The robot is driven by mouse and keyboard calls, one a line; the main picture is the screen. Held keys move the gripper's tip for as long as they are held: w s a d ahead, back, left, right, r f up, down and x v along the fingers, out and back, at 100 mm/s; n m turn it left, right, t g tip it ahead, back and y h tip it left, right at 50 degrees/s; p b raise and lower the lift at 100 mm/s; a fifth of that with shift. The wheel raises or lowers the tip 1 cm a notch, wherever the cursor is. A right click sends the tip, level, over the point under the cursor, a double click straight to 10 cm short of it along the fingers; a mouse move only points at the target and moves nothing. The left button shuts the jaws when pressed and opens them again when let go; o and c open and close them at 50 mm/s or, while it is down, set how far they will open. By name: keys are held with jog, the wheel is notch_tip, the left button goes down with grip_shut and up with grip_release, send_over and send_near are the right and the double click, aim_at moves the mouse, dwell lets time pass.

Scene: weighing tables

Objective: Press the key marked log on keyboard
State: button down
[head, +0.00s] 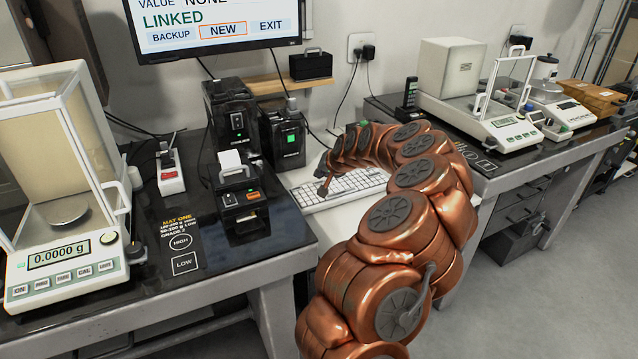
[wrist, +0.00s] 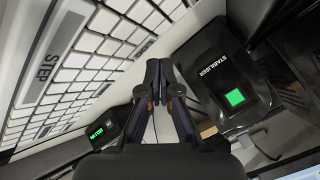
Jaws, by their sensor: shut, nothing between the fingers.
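The white keyboard (head: 350,188) lies on the shelf between the two tables, partly hidden behind my copper arm. It also fills the upper left of the wrist view (wrist: 95,60), where a long grey key marked STEP (wrist: 48,57) shows. I cannot tell whether the tips touch a key.
A black stabiliser (wrist: 222,85) with a green light stands beside the keyboard. A small printer (head: 238,185) stands left of it. The monitor (head: 215,25) shows LINKED, with NEW outlined. Balances stand on the left table (head: 65,215) and right table (head: 505,125).

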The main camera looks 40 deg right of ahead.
aim_at(320, 183)
jog(key=shift+f, duration=0.1)
dwell(0.7)
jog(key=shift+f+b, duration=0.35)
jog(key=shift+f+b, duration=0.3)
jog(key=shift+f, duration=0.05)
dwell(0.8)
jog(key=shift+r, duration=0.8)
jog(key=shift+r+p, duration=0.5)
jog(key=shift+r, duration=2)
